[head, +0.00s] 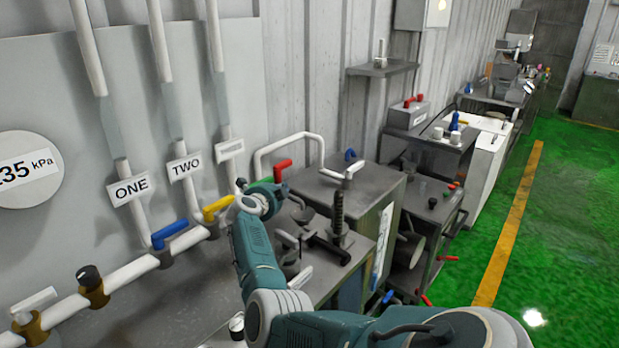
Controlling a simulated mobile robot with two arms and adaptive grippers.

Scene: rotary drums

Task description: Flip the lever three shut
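A row of valve levers sits on the white pipe along the wall. The blue lever (170,233) is under the label ONE (131,189), and the yellow lever (217,208) is under the label TWO (184,167). A third label (230,149) is on the pipe to their right; its text is too small to read. Below it, a bit of green (264,186), possibly the third lever, shows behind my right wrist. My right gripper (270,190) is at this spot, mostly hidden by its own wrist; its fingers and any contact are unclear. My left gripper is out of view.
A red lever (283,165) stands on a bent pipe just right of my gripper. A dark threaded post (339,212) and clamp-like parts stand on the metal bench below. A round gauge (28,170) reads 235 kPa. Green floor (575,220) is open at right.

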